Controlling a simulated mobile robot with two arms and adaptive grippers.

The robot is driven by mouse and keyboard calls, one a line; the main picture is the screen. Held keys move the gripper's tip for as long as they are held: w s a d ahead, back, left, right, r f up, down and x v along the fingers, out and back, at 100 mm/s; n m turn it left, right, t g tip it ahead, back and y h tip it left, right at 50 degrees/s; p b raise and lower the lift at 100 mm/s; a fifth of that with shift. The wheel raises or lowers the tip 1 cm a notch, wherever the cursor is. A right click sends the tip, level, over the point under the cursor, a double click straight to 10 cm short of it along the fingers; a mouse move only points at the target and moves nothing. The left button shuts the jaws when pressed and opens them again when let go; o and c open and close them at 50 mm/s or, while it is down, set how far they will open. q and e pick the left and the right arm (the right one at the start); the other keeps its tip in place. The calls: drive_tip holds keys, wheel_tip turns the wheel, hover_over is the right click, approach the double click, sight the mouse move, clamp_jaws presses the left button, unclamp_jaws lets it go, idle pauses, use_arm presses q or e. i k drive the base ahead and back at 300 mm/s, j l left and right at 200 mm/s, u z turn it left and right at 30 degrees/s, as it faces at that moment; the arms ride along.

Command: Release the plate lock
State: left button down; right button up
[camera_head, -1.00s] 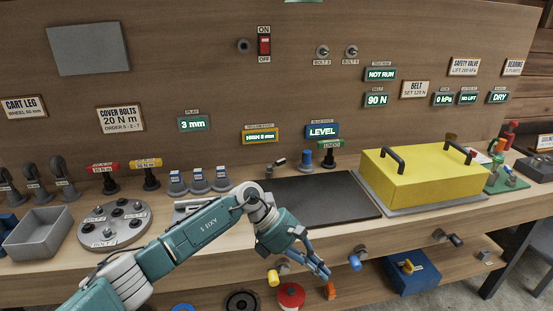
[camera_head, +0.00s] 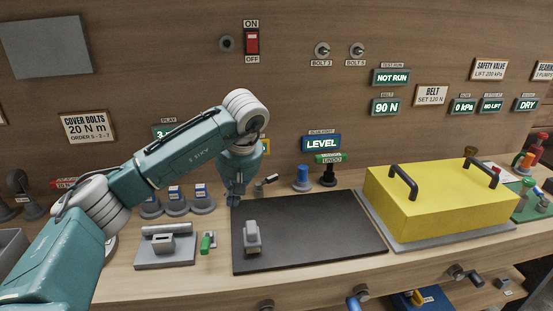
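My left gripper (camera_head: 234,202) points down over the back left corner of the black plate (camera_head: 345,250). Its fingertips look close together, but I cannot tell whether they are shut. A small dark lever with a pale tag (camera_head: 266,183) stands just right of the gripper, at the plate's back edge. A small green-handled lever (camera_head: 206,243) sits at the plate's left side. A grey upright piece (camera_head: 252,236) stands on the plate's left part. No label readably marks the plate lock, so I cannot tell which lever it is. My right gripper is not in view.
A yellow cover (camera_head: 440,198) with two black handles is to the right. A grey fixture (camera_head: 165,252) lies to the left. The plate's middle is clear.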

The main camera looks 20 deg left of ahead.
sight(274, 177)
drive_tip(key=i, duration=0.9)
